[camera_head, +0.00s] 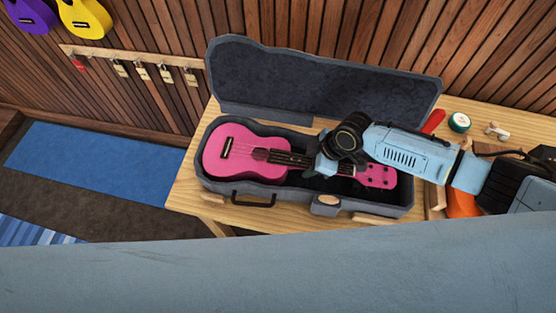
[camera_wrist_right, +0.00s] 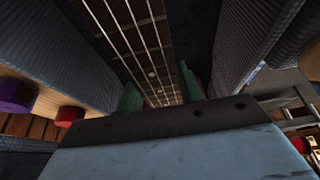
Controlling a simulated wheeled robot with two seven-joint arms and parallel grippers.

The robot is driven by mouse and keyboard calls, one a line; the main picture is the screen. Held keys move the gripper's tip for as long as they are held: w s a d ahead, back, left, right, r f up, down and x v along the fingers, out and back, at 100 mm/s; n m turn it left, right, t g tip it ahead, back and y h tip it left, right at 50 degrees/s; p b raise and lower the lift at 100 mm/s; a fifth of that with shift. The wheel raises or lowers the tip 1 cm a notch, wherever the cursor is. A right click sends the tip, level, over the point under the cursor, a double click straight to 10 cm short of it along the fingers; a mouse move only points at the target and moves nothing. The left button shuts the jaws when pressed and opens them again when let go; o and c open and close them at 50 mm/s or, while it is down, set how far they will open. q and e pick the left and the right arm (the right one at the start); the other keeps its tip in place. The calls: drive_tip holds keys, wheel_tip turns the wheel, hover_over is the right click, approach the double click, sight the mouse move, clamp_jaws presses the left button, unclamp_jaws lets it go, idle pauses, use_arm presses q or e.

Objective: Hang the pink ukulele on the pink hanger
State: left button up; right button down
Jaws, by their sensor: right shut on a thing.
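The pink ukulele (camera_head: 232,150) lies in the open dark grey case (camera_head: 410,205) on the wooden table, its body to the left and its pink headstock (camera_head: 378,176) to the right. My right gripper (camera_head: 325,170) is over its neck. In the right wrist view the two green fingertips (camera_wrist_right: 158,98) sit on either side of the fretted neck (camera_wrist_right: 135,40), shut on it. My left gripper is not in view. No pink hanger can be made out; a purple ukulele (camera_head: 30,14) and a yellow ukulele (camera_head: 84,16) hang on the wall at upper left.
The case lid (camera_head: 320,85) stands open behind the ukulele. A rail (camera_head: 130,62) with several small padlocks is on the slatted wall. A green-topped round tin (camera_head: 459,122) and an orange item (camera_head: 462,204) are at the table's right. A blue mat (camera_head: 95,165) lies on the floor.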

drive_tip(key=shift+r, duration=0.1)
drive_tip(key=shift+r+p, duration=1.45)
drive_tip(key=shift+p, duration=0.05)
drive_tip(key=shift+r, duration=0.1)
drive_tip(key=shift+r+p, duration=2.35)
drive_tip(key=shift+r, duration=0.15)
drive_tip(key=shift+r+p, duration=0.3)
drive_tip(key=shift+r, duration=2.1)
